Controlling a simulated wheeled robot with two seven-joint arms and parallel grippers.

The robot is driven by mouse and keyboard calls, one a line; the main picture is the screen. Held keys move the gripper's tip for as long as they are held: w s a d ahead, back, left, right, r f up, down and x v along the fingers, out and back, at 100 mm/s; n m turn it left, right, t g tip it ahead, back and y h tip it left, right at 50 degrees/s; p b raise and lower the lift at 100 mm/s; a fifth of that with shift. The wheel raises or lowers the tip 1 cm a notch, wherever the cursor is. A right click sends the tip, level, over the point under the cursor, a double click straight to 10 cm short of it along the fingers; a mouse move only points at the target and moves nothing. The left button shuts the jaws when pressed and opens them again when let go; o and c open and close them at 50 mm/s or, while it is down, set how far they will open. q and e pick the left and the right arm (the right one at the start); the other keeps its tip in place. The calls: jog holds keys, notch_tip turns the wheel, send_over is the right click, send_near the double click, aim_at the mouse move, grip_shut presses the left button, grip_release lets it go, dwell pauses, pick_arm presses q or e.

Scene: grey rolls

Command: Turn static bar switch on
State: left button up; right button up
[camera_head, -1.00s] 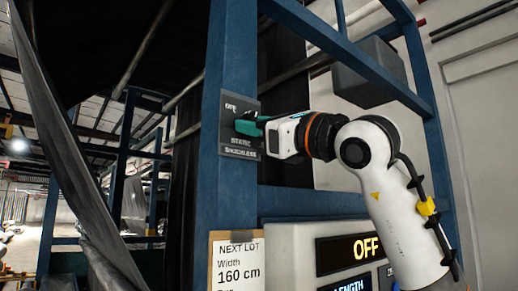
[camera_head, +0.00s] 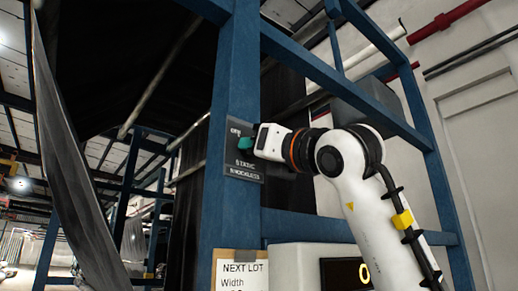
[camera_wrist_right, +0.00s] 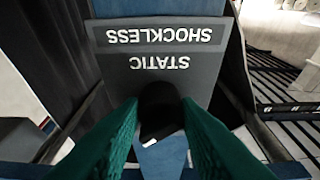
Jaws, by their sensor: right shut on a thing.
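The static bar switch panel (camera_head: 243,168) is a dark plate on the blue upright post, marked "STATIC" and "SHOCKLESS" with lettering above that looks like "OFF". In the right wrist view the panel (camera_wrist_right: 165,85) appears upside down. Its black knob (camera_wrist_right: 160,108), with a small white mark, sits between the green fingers. My right gripper (camera_head: 246,146) is at the panel, shut on the knob; its fingers also show in the right wrist view (camera_wrist_right: 160,130). The gripper's white body hides part of the lettering and the knob in the head view. My left gripper is not in view.
The blue frame post (camera_head: 228,90) and slanting beam (camera_head: 350,75) surround my right arm. Below are a "NEXT LOT" sheet (camera_head: 241,270) and a white box with a dark display (camera_head: 345,273). Dark sheeting hangs at the left.

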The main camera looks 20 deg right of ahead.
jog(key=shift+s+d+r, duration=0.1)
jog(key=shift+r, duration=0.15)
jog(key=o, duration=0.8)
jog(key=shift+c, duration=0.2)
jog(key=shift+o, duration=1)
jog(key=shift+w+f, duration=0.15)
jog(key=shift+w, duration=0.05)
jog(key=b+v, duration=0.4)
jog(key=v, duration=0.8)
jog(key=shift+b, duration=0.3)
jog(key=shift+f, duration=0.15)
